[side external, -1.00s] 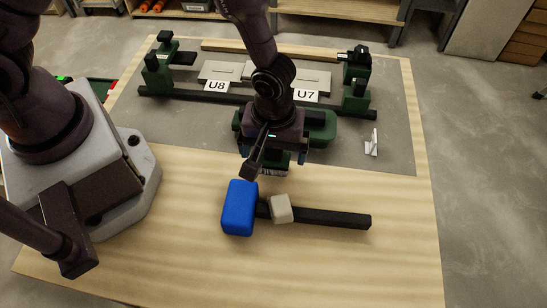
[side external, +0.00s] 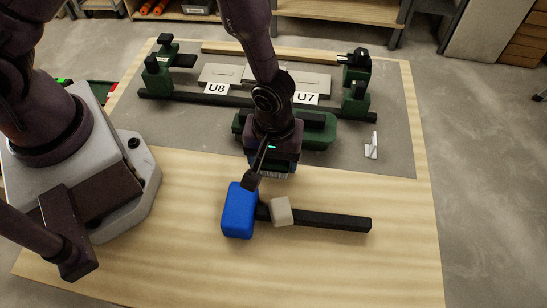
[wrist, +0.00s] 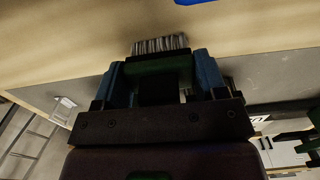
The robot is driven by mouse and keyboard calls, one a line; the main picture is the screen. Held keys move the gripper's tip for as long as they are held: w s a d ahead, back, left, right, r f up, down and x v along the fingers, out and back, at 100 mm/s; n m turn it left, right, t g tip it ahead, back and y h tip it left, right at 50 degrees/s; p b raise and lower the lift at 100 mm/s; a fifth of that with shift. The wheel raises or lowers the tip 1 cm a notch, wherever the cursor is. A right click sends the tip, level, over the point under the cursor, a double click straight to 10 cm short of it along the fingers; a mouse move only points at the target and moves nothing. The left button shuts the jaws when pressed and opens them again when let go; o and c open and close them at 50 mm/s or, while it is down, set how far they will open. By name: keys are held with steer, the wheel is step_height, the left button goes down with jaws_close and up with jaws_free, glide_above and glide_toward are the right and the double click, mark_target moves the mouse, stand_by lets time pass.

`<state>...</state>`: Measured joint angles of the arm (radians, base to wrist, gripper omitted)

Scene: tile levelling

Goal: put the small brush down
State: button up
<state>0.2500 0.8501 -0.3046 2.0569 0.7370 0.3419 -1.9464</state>
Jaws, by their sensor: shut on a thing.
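The small brush has a green body (wrist: 158,64) and grey bristles (wrist: 160,44) in the wrist view. My gripper (wrist: 160,75) is shut on its green body, with a blue finger on each side, and the bristles stick out beyond the fingers. In the side view my gripper (side external: 275,168) hangs over the near edge of the grey mat, and the bristles (side external: 272,173) show only as a small patch below it. Whether the bristles touch the table cannot be told.
The wooden table's front right is clear.

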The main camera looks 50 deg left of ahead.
step_height(320, 180, up, 10)
steer(key=shift+f, duration=0.25)
steer(key=shift+w+a+r, duration=0.15)
steer(key=shift+w+a, duration=0.05)
steer(key=shift+a, duration=0.05)
steer(key=w+a+n, duration=0.4)
steer(key=a+n, duration=0.1)
steer(key=a, duration=0.7)
steer(key=w+a+n, duration=0.4)
steer(key=a+n, duration=0.2)
steer(key=a, duration=0.7)
steer(key=s+a+n, duration=0.3)
steer(key=a, duration=0.6)
steer(key=s+a+n, duration=0.2)
steer(key=a+n, duration=0.2)
steer(key=a, duration=0.6)
steer(key=f, duration=0.3)
steer(key=a+f, duration=0.1)
steer(key=f, duration=0.1)
steer(key=shift+s+f, duration=0.2)
steer(key=shift+s, duration=0.15)
steer(key=shift+f, duration=2.15)
